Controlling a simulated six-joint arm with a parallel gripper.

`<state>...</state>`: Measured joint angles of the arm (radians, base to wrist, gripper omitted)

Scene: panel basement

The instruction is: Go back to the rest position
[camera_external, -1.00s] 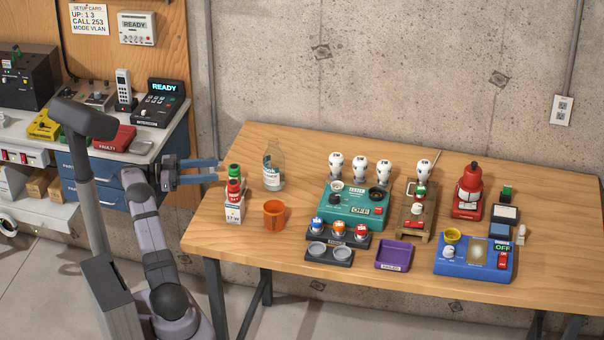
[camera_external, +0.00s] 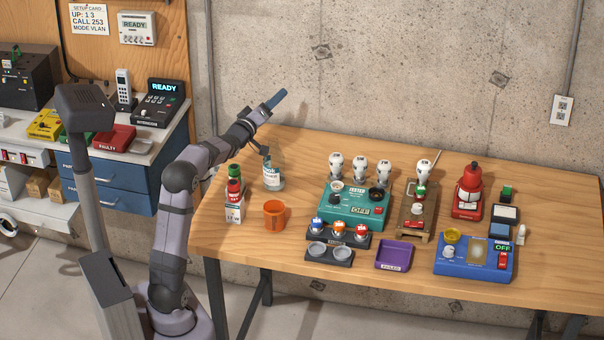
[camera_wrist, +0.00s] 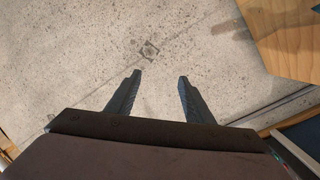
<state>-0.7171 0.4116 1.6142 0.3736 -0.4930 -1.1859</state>
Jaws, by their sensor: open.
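A white block (camera_external: 235,213) with red print, likely the white power brick, stands at the left end of the wooden table. A red piece (camera_external: 234,187) and a green-topped piece (camera_external: 234,170) show just above it; whether they rest on it or stand behind it I cannot tell. A small dark block with a green face (camera_external: 506,194) lies at the table's right. Which green thing is the battery is unclear. My gripper (camera_external: 277,98) is raised above the table's back left corner, near the bottle. In the wrist view its two fingers (camera_wrist: 160,78) are apart and empty.
A clear bottle (camera_external: 273,172) stands just below my wrist, and an orange cup (camera_external: 274,214) is in front. A teal tester (camera_external: 345,212), purple tray (camera_external: 394,255), red bottle-shaped device (camera_external: 468,192) and blue device (camera_external: 465,268) fill the middle and right. The concrete wall is close behind.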

